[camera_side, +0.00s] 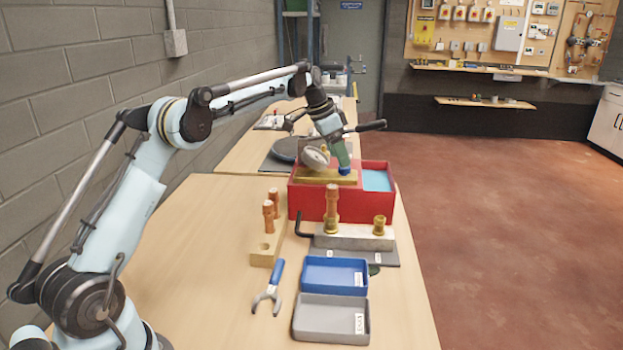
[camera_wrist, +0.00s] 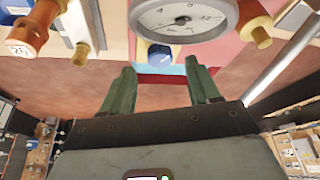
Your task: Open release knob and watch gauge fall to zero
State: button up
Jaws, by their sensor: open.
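The round pressure gauge (camera_side: 315,158) sits tilted on a brass-coloured block (camera_side: 325,176) in the red box (camera_side: 310,200). Its white dial (camera_wrist: 180,14) shows at the top of the wrist view; the reading is too small to tell. The blue release knob (camera_side: 344,170) is at the block's right end. In the wrist view the blue knob (camera_wrist: 159,54) shows just beyond and between my fingertips. My gripper (camera_wrist: 160,70) is open, with its two green fingers apart and nothing between them. In the side view my gripper (camera_side: 342,160) points down just above the knob.
A metal block with copper and brass fittings (camera_side: 350,237) stands in front of the red box. A wooden fitting holder (camera_side: 267,250), a blue tray (camera_side: 335,275), a grey tray (camera_side: 331,318) and a blue-handled wrench (camera_side: 268,288) lie nearer.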

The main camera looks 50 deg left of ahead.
jog(key=shift+x, duration=1.45)
jog(key=c, duration=1)
jog(key=shift+n+y, duration=0.3)
jog(key=shift+n, duration=0.5)
jog(key=shift+c, duration=0.2)
jog(key=o, duration=1)
jog(key=shift+o, duration=0.2)
jog(key=v, duration=1.2)
jog(key=shift+s, duration=0.2)
jog(key=shift+c, duration=0.2)
